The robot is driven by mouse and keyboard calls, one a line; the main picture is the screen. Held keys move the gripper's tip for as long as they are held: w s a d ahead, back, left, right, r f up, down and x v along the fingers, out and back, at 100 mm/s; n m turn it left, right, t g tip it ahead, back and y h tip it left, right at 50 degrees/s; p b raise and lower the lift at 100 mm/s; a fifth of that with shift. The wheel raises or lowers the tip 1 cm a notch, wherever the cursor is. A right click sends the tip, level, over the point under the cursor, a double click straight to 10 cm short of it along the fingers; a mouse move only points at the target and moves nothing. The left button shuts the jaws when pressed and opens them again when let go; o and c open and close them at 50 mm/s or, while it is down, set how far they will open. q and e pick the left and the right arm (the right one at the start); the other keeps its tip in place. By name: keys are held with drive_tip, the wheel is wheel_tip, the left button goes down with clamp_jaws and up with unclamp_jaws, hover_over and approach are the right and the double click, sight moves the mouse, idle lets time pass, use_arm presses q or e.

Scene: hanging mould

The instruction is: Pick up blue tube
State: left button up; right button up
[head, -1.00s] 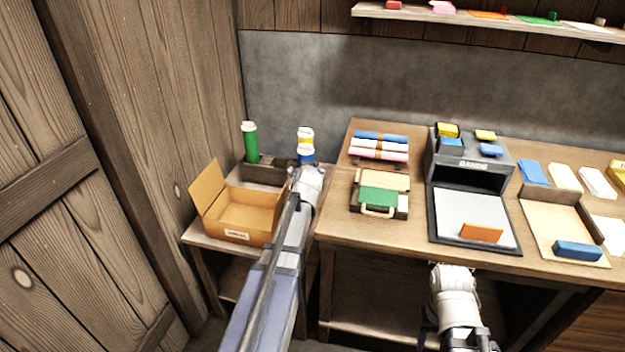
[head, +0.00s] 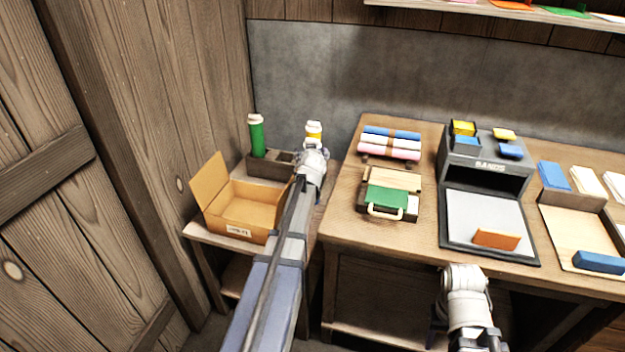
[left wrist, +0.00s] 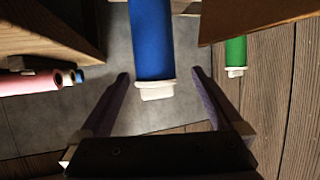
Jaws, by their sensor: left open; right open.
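The blue tube (left wrist: 152,40) with a white cap shows large in the left wrist view, its capped end between the two fingers of my left gripper (left wrist: 161,78). The fingers are open, with a gap visible on both sides of the tube. In the head view my left gripper (head: 313,164) is over the tube rack (head: 266,165) and hides the blue tube. My right gripper (head: 470,338) is low at the bottom of the head view, in front of the table, and holds nothing that I can see.
A green tube (head: 257,138) stands in the rack's left end. An open cardboard box (head: 240,211) stands in front of the rack. Rolled tubes or cloths (head: 391,142) and a green-fronted case (head: 387,196) lie on the table to the right.

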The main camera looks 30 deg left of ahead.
use_arm(q)
drive_tip(key=x, duration=0.1)
drive_tip(key=b+x, duration=0.1)
drive_tip(key=x, duration=0.3)
drive_tip(key=shift+w+d+f+b, duration=0.15)
drive_tip(key=shift+d+b, duration=0.1)
drive_tip(key=shift+b, duration=0.15)
clamp_jaws()
idle(0.4)
